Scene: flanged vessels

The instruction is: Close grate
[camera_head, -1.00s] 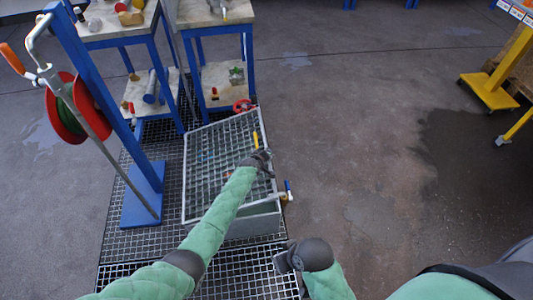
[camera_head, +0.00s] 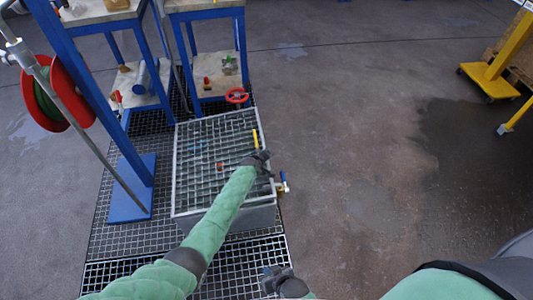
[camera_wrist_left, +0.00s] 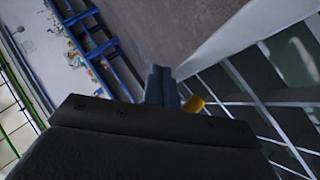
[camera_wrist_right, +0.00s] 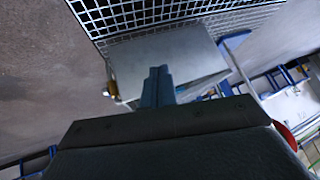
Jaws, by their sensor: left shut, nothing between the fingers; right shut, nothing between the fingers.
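The grate (camera_head: 205,165) is a grey-framed grid lid over a grey metal box (camera_head: 250,217) in the head view. It lies nearly level at the box top; I cannot tell whether it rests fully on the rim. A yellow handle (camera_head: 255,140) is near its right edge. My left gripper (camera_head: 262,158) is shut and empty at the grate's right edge. In the left wrist view the shut fingers (camera_wrist_left: 163,86) are beside the grate (camera_wrist_left: 270,100); contact is unclear. My right gripper (camera_head: 273,276) is shut and empty in front of the box, whose grey side (camera_wrist_right: 165,60) shows in the right wrist view.
A red handwheel (camera_head: 237,96) is behind the box. A blue post with a red hose reel (camera_head: 68,92) and blue-framed tables (camera_head: 205,15) stand left and behind.

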